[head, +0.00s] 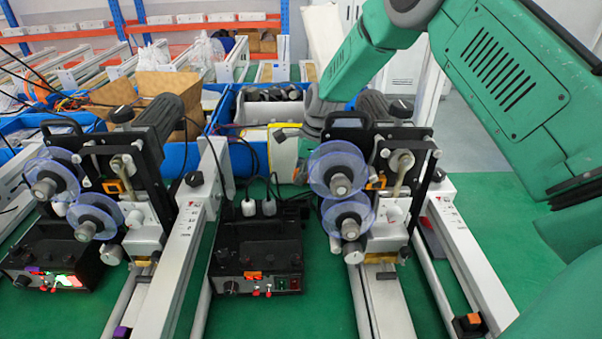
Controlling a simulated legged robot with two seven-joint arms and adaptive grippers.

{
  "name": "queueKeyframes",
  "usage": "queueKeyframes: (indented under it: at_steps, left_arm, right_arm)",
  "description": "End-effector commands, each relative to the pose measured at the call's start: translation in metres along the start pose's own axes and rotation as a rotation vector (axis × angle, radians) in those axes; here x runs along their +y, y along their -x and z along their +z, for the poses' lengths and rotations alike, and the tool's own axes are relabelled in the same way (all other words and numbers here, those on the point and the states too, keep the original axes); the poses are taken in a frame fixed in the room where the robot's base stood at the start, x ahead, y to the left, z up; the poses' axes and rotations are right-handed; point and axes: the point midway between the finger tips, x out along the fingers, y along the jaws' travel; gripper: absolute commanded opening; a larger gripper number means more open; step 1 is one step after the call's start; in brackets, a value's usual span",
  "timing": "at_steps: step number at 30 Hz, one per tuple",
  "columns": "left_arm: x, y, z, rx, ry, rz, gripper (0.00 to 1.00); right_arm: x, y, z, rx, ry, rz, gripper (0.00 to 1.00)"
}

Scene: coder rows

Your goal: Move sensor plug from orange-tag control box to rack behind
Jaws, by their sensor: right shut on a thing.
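The black control box with the orange tag (257,268) sits on the green table in the lower middle. My right gripper (301,152) reaches down behind the middle coder, above and just beyond the rack's right side. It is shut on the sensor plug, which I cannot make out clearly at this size. The coder's frame and blue reels partly hide the fingers. My left gripper is not in view.
A coder with clear blue reels (340,170) stands close to the right of my gripper. Another coder (75,190) and a control box with lit lights (50,262) are at left. White rails (190,230) run between them. Blue bins (228,105) stand behind.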

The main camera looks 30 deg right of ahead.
Motion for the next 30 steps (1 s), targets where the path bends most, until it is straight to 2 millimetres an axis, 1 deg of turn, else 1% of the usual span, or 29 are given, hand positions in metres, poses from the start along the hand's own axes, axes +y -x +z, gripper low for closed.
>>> queueKeyframes:
  at_steps: [2, 13, 30]
  left_arm:
    - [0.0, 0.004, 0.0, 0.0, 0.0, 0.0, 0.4]
    - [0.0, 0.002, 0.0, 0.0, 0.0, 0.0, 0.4]
    - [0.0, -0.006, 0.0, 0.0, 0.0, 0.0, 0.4]
  right_arm:
    - [0.0, 0.001, 0.0, 0.0, 0.0, 0.0, 0.0]
    - [0.0, -0.002, -0.002, -0.001, -0.001, 0.001, 0.0]
    - [0.0, -0.023, -0.007, -0.001, -0.001, 0.001, 0.0]
